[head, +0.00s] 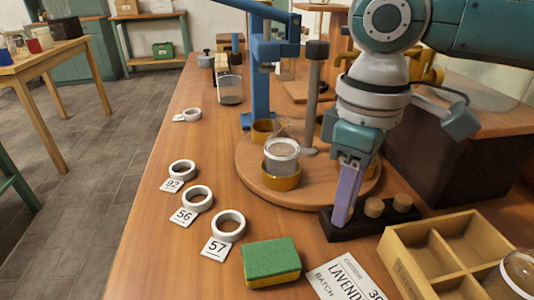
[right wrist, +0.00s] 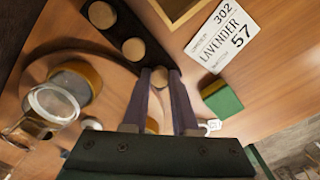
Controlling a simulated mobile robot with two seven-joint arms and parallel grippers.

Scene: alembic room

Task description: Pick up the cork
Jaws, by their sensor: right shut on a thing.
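My right gripper (head: 343,215) points down at the left end of a black rack (head: 386,222). In the right wrist view its two fingertips (right wrist: 160,80) are shut on a round tan cork (right wrist: 158,77), which sits at the end of the rack. In the head view the fingers hide this cork. Two more corks stand in the rack: the middle one (head: 374,207) and the right one (head: 403,201). They also show in the right wrist view as the middle (right wrist: 134,50) and far cork (right wrist: 101,15). My left gripper is not in view.
A round wooden turntable (head: 250,176) with a glass jar (head: 281,158) stands just behind the rack. A divided wooden box (head: 398,268) is at front right. A green-yellow sponge (head: 271,262), a lavender label card (head: 345,280) and numbered white rings (head: 228,226) lie nearby.

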